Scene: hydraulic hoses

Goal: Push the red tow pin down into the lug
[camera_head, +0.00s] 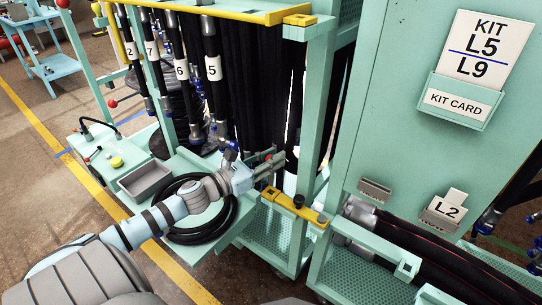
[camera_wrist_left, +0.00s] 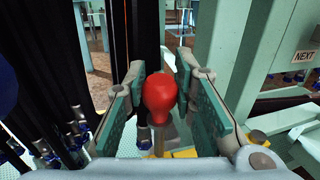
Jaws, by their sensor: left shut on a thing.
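The red tow pin (camera_wrist_left: 163,95) shows its rounded red head upright between the pads of my left gripper (camera_wrist_left: 162,80) in the left wrist view. The pads are closed on the head's sides. A narrow shaft shows below the head, and its lower end is hidden. In the head view my left gripper (camera_head: 270,165) is above the yellow drawbar (camera_head: 283,206) at the cart's front edge. A yellow patch (camera_wrist_left: 186,153) also shows below the pin in the wrist view. I cannot make out the lug's hole or how deep the pin sits. My right gripper is not in view.
Black hoses (camera_head: 255,90) hang from the rack close behind the gripper. A coiled hose (camera_head: 200,235) lies under my left forearm, near a grey bin (camera_head: 145,181). A green post (camera_head: 312,120) and the kit card panel (camera_head: 415,130) stand to the right.

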